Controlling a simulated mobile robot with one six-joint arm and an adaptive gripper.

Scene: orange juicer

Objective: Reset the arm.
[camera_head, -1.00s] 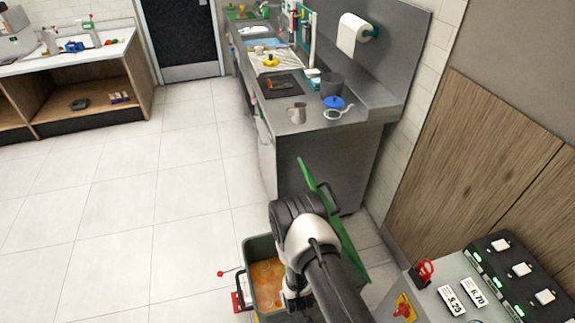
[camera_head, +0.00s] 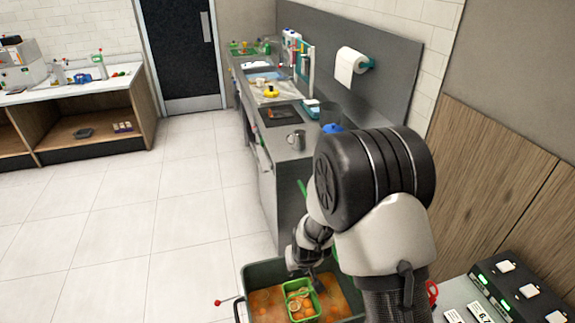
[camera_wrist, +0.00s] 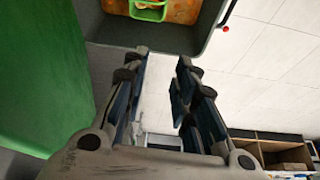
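My gripper (camera_wrist: 163,62) has its two fingers apart in the wrist view, with bare floor showing between them and nothing held. Beyond the fingertips, at the top of that view, is a dark grey bin (camera_wrist: 207,35). In the head view my arm rises large in front, its wrist bent down over the bin (camera_head: 262,270). The fingers are hard to make out there. A green basket (camera_head: 285,300) with orange halves sits inside the bin among orange waste. The basket also shows in the wrist view (camera_wrist: 148,14).
A green panel (camera_wrist: 40,75), apparently the bin's lid, fills the left of the wrist view. A steel counter (camera_head: 287,165) with a metal jug (camera_head: 296,140) stands beyond the bin. Control boxes (camera_head: 500,285) are at lower right. Open tiled floor (camera_head: 180,220) lies to the left.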

